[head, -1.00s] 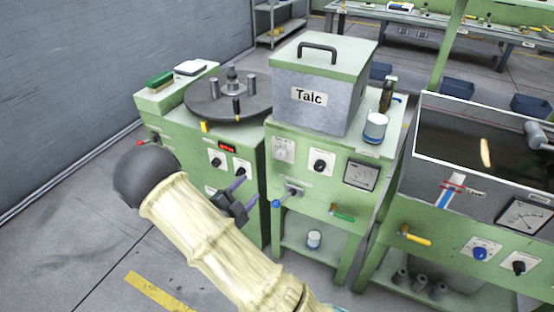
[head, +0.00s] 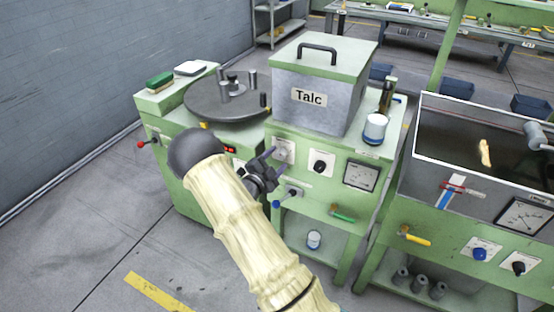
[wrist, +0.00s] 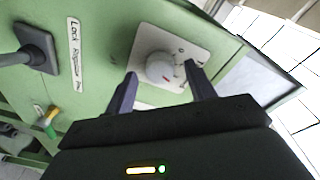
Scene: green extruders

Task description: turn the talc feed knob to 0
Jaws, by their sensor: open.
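The Talc hopper (head: 318,98) stands on a green cabinet. On its front are a pale round knob (head: 283,150) at the left and a black knob (head: 320,163) to the right. My gripper (head: 268,160) is at the cabinet's left front, close to the pale knob. In the wrist view the pale knob (wrist: 161,68), with a red mark, sits on a white plate (wrist: 192,50). My open fingers (wrist: 160,78) point toward it, one on either side in the picture. Contact cannot be told. The plate's scale is too small to read fully, and a finger covers part of it.
A black lever (wrist: 38,50) beside a pin label projects left of the knob in the wrist view. A gauge (head: 360,175) and green-handled valve (head: 342,213) are on the same cabinet. A machine with a round turntable (head: 228,101) stands left; a water trough (head: 480,150) stands right.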

